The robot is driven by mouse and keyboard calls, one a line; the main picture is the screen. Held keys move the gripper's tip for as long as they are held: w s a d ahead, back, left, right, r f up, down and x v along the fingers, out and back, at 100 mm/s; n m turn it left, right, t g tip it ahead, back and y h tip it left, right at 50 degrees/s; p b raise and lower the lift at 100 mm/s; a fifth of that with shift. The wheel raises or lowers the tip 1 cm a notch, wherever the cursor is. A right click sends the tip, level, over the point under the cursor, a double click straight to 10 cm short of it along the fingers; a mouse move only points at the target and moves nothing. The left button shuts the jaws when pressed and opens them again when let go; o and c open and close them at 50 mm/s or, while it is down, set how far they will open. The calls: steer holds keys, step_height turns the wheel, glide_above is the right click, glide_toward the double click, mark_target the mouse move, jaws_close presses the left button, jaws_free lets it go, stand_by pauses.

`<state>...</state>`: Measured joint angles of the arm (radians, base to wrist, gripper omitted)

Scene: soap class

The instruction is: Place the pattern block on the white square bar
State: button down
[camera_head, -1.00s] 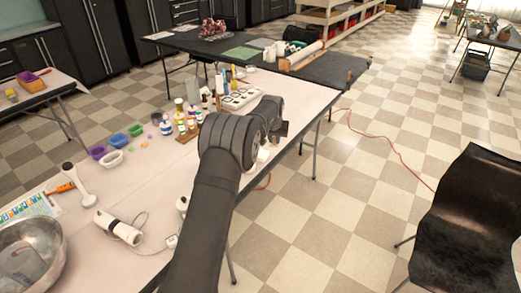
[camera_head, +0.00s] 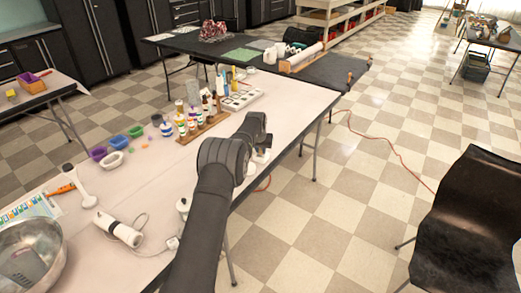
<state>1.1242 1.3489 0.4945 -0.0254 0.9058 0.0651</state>
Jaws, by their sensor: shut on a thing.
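My gripper (camera_head: 263,143) is at the end of my dark arm, low over the right edge of the long pale table (camera_head: 285,95). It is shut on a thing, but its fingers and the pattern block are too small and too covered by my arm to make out. Small white pieces (camera_head: 261,157) show on the table just under and beside my gripper. One of them may be the white square bar, but I cannot tell its shape. I cannot tell whether my gripper or what it holds touches them.
A wooden rack of bottles (camera_head: 205,125) stands left of my arm, with a white mold tray (camera_head: 242,99) behind it. Several colored bowls (camera_head: 117,141) lie further left. A metal bowl (camera_head: 30,255) and white tools (camera_head: 118,229) are at the near left. The far right table end is clear.

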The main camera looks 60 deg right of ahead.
mark_target(260, 155)
steer(key=shift+f, duration=0.2)
steer(key=c, duration=1.3)
jaws_free()
steer(key=shift+c, duration=0.2)
steer(key=shift+r, duration=0.1)
steer(key=v, duration=1.2)
steer(key=x, duration=1.1)
steer(key=shift+w+d+f, duration=0.1)
steer(key=shift+d+f, duration=0.1)
steer(key=shift+f, duration=0.15)
steer(key=shift+r, duration=1.6)
